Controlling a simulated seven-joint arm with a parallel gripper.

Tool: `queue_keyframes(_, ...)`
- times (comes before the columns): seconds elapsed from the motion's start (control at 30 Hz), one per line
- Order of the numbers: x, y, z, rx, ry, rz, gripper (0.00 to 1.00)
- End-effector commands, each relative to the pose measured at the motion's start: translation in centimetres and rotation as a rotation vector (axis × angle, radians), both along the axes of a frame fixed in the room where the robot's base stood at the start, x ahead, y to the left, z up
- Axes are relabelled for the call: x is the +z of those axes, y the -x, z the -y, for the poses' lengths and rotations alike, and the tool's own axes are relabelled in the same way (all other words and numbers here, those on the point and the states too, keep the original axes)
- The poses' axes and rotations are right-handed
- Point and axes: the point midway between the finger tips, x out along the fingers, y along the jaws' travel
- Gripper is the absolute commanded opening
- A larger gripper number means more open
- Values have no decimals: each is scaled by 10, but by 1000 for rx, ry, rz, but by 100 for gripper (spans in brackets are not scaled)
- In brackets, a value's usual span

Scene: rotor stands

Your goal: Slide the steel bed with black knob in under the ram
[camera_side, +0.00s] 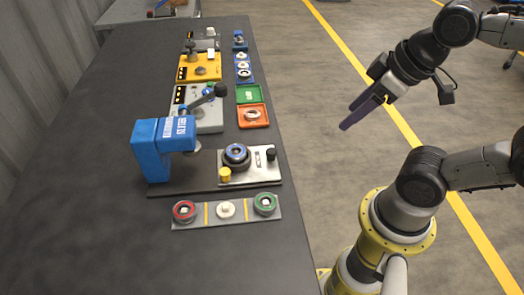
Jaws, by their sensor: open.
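The steel bed (262,174) is a bright plate at the right of the blue press (160,152), on a dark base plate. The black knob (270,154) stands at its right end. A dark round part with a blue ring (236,153) and a yellow knob (225,176) are also on the bed. The ram's blue head reaches over the base to the left of the bed; the bed is out to the right of it, and the ram's tip is hard to make out. My gripper (348,116) is open and empty, in the air beyond the table's right edge, right of the bed.
A lever with a black ball (221,90) rises behind the press. A strip with red, white and green round pieces (226,211) lies in front. Green (248,94) and orange (253,116) trays and a yellow stand (198,67) are further back. The table's left side is bare.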

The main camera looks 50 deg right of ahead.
Motion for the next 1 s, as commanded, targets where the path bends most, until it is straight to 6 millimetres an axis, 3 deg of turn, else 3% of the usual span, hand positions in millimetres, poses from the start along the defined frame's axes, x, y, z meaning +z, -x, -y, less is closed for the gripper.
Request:
queue_keyframes(0.23, 25, -30, -2, 301, 141, -62, 61)
queue_keyframes(0.47, 32, -80, -9, 584, 227, -183, 61)
queue_keyframes(0.63, 18, -124, -18, 774, 251, -291, 61)
queue_keyframes(0.8, -6, -157, -27, 851, 237, -380, 61)
queue_keyframes(1.0, -29, -168, -32, 870, 216, -445, 61)
